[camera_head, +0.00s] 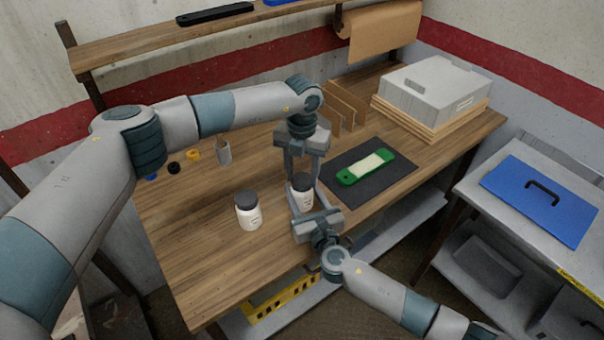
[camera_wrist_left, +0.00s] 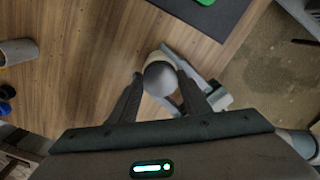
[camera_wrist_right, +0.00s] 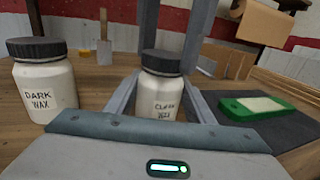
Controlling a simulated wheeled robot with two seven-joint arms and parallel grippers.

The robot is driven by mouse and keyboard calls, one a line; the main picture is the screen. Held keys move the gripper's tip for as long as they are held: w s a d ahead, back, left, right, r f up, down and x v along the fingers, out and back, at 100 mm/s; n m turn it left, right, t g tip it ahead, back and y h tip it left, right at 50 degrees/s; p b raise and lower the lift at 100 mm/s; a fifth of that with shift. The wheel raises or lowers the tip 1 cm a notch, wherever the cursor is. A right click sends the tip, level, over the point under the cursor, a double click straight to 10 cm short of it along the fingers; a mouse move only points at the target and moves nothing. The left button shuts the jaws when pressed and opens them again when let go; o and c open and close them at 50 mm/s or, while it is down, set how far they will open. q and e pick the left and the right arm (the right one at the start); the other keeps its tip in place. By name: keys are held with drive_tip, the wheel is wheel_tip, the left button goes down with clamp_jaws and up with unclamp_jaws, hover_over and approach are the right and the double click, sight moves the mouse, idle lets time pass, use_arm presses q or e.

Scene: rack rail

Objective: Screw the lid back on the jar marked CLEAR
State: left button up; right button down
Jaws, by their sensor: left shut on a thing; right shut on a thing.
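The jar marked CLEAR (camera_wrist_right: 157,103) stands upright on the wooden table; it also shows in the head view (camera_head: 302,196). Its dark lid (camera_wrist_right: 161,63) sits level on its mouth; how tightly it is threaded I cannot tell. My left gripper (camera_head: 301,178) comes down from above and is shut on the lid, its fingers on either side in the left wrist view (camera_wrist_left: 159,82). My right gripper (camera_head: 303,203) reaches in low from the table's front and is shut on the jar's body, which its fingers partly hide.
A second white jar marked DARK WAX (camera_wrist_right: 47,90), with a dark lid, stands to the left. A green tool with a pale panel (camera_head: 366,167) lies on a black mat (camera_head: 395,184) to the right. A grey crate (camera_head: 434,90) and upright boards (camera_head: 345,105) stand behind.

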use_arm(q)
drive_tip(key=m, duration=0.4)
drive_tip(key=shift+m, duration=0.3)
drive_tip(key=m, duration=0.5)
drive_tip(key=o, duration=1.2)
wheel_tip(320, 180, up, 12)
drive_tip(key=shift+f, duration=0.1)
